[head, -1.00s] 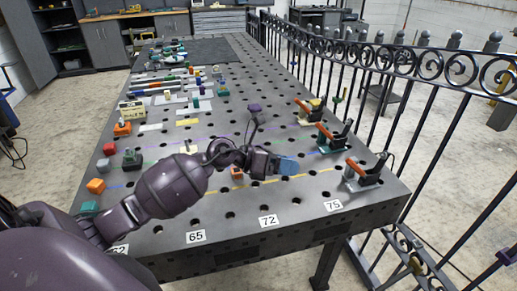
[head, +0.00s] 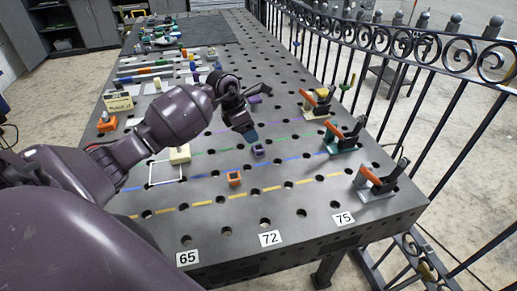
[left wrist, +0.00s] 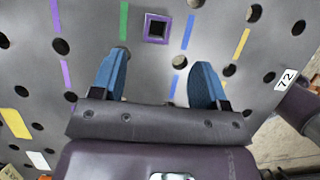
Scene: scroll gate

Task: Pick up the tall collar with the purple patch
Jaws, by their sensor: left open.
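A small square collar with a purple top rim and a dark hollow centre (left wrist: 158,28) stands on the table ahead of my fingers in the left wrist view. In the head view this purple collar (head: 258,151) is just in front of my left gripper (head: 250,134). The left gripper's two blue fingers (left wrist: 158,75) are apart, with only bare table between them. They are not around the collar. An orange collar (head: 233,179) stands nearer the front edge. My right gripper is not in view.
Several clamps with orange handles, the closest one (head: 377,182) included, line the table's right side by the iron fence (head: 430,75). A cream block (head: 180,154) stands left of the collars. Coloured dashes and holes mark the bare table (head: 300,205).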

